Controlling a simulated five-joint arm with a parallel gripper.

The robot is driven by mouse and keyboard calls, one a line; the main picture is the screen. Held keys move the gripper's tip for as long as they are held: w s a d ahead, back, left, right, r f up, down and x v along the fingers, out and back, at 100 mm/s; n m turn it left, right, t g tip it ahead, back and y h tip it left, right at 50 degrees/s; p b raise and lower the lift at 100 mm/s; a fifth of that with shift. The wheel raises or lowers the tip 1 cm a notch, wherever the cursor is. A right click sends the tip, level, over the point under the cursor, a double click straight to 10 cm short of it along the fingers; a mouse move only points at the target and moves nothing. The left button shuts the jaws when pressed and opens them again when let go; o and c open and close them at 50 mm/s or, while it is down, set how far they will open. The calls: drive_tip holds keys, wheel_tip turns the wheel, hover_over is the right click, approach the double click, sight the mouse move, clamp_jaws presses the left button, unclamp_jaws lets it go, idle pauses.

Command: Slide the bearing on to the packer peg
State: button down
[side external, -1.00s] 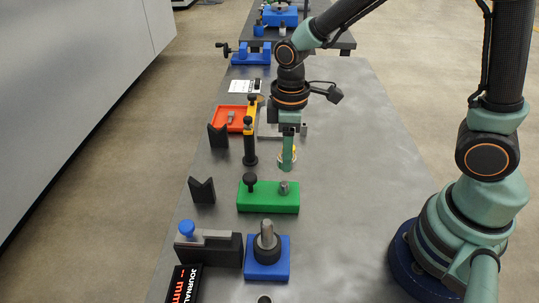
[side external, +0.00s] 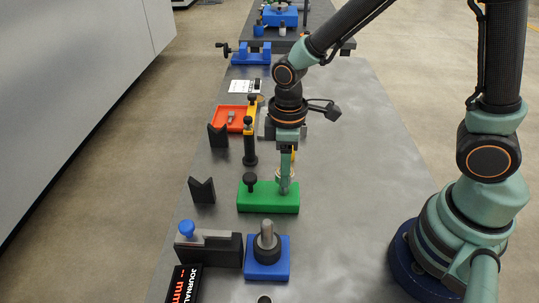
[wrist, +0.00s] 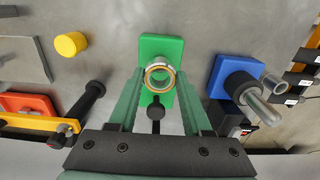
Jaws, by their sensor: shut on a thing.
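The bearing (wrist: 148,77) is a metal ring with a tan band, held between the fingertips of my gripper (wrist: 160,75). In the side view, only a tan edge of the bearing (side external: 278,174) shows beside my gripper (side external: 285,185). The green block (side external: 255,203) lies directly under it and also shows in the wrist view (wrist: 160,46). In the wrist view, the bearing's hole lies over the block's short grey peg. The finger hides the peg in the side view. I cannot tell whether the peg has entered the hole.
A black knob (side external: 250,180) stands on the green block close to my fingers. A blue block with a tall post and black collar (side external: 266,253) stands nearer the camera. The table's right side is clear.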

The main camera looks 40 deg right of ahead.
drive_tip(key=shift+f, duration=2.1)
idle(0.8)
drive_tip(key=shift+c, duration=1.3)
unclamp_jaws()
wheel_tip(320, 180, up, 11)
drive_tip(key=s+d+r+m+t, duration=0.3)
drive_tip(key=d+r+m+t, duration=0.2)
drive_tip(key=d+r+m, duration=0.4)
drive_tip(key=shift+s+d+r+t, duration=0.35)
drive_tip(key=shift+d+r, duration=0.15)
drive_tip(key=shift+d, duration=0.15)
